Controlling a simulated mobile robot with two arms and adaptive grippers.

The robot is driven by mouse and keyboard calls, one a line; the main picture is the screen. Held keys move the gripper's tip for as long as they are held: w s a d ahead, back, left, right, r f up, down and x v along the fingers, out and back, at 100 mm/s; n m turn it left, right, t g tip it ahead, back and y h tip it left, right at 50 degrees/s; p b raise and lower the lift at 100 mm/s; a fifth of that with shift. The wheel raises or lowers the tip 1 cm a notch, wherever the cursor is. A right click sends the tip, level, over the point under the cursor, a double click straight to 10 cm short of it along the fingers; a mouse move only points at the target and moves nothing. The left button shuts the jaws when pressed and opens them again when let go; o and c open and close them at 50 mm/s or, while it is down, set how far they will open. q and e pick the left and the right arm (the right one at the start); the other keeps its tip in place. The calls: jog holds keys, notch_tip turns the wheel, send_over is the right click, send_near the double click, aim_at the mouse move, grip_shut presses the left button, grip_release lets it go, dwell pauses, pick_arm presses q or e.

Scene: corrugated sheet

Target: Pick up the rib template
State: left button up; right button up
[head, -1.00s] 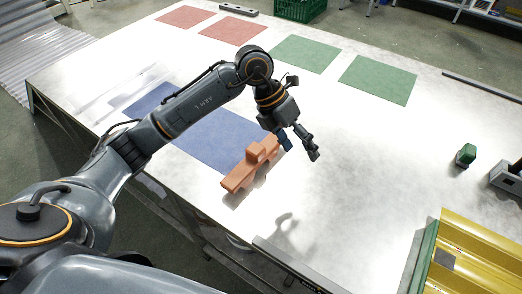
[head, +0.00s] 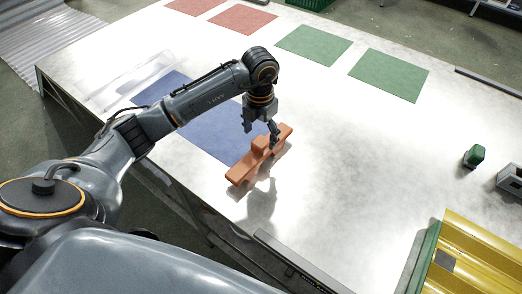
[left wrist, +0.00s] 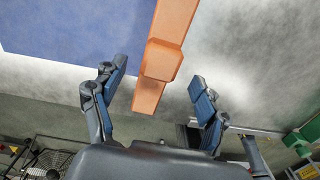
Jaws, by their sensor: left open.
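The orange rib template (head: 248,166), a long bar with a raised block in its middle, lies on the pale table beside the blue mat's near corner. My left gripper (head: 260,132) is open and points down just above the template's raised middle. In the left wrist view the template (left wrist: 170,25) runs from the top edge down between the open fingers of my left gripper (left wrist: 159,75). Its near end shows between them, with a gap to each finger. Part of the template's far half is behind a finger in the head view. My right gripper is out of view.
The blue mat (head: 205,134) lies left of the template. Red (head: 243,19) and green (head: 388,75) mats lie at the back. A small green object (head: 474,156) and yellow corrugated sheet (head: 478,250) are at the right. The table's middle is clear.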

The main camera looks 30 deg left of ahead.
aim_at(261, 141)
pick_arm(q)
jog(key=shift+w+f+p, duration=0.1)
jog(key=shift+f+p, duration=0.5)
jog(key=shift+f, duration=1.75)
jog(key=c, duration=1.4)
jog(key=shift+r, duration=0.1)
jog(key=shift+c, duration=0.2)
